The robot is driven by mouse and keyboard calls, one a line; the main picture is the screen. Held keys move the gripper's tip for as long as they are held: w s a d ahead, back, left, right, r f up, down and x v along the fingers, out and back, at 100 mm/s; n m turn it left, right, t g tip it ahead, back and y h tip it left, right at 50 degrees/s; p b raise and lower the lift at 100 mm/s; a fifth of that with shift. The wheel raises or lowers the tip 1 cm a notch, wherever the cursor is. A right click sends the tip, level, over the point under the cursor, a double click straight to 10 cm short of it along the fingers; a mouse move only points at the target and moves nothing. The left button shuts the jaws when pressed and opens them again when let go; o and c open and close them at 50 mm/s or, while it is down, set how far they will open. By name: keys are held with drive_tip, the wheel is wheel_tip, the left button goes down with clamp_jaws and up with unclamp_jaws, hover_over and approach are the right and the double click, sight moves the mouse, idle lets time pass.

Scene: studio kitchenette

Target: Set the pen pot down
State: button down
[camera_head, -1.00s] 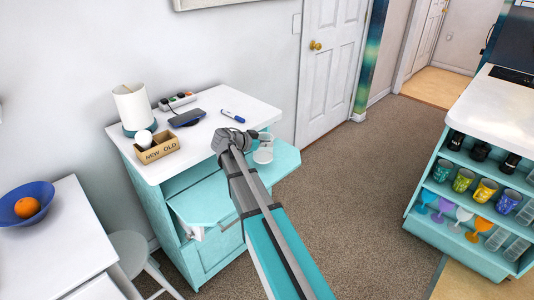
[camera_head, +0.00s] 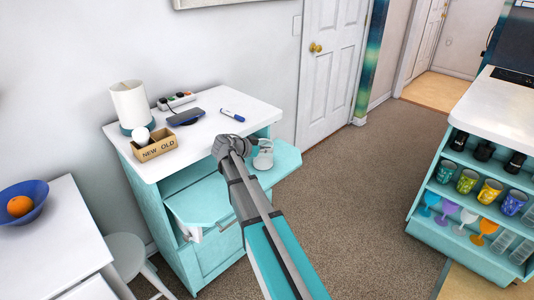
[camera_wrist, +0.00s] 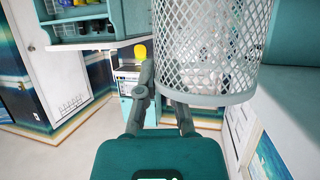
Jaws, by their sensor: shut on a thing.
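The pen pot (camera_wrist: 212,45) is a white wire-mesh cylinder with a solid band at its near end; it fills the upper right of the wrist view. In the head view the small pale pot (camera_head: 263,158) shows just right of my gripper (camera_head: 236,143), over the teal fold-down flap (camera_head: 289,160) of the desk. In the wrist view my gripper (camera_wrist: 160,92) is shut on the pot's left side, with one finger left of it and the other partly hidden behind it. I cannot tell whether the pot touches the flap.
The white desktop (camera_head: 206,132) holds a lamp (camera_head: 129,105), a NEW/OLD box (camera_head: 154,147), a dark phone-like thing (camera_head: 186,117), a blue marker (camera_head: 232,115) and a power strip (camera_head: 176,100). A stool (camera_head: 127,255) stands at left. Carpet is clear to the right.

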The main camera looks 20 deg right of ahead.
drive_tip(key=shift+f, duration=0.2)
drive_tip(key=c, duration=0.8)
unclamp_jaws()
drive_tip(key=shift+r, duration=0.1)
drive_tip(key=shift+r, duration=0.15)
drive_tip(key=shift+a+r, duration=0.15)
drive_tip(key=shift+a, duration=0.15)
drive_tip(key=p+v, duration=0.4)
drive_tip(key=v, duration=0.7)
drive_tip(key=shift+a+p, duration=0.15)
drive_tip(key=shift+p, duration=0.25)
drive_tip(key=shift+s, duration=0.1)
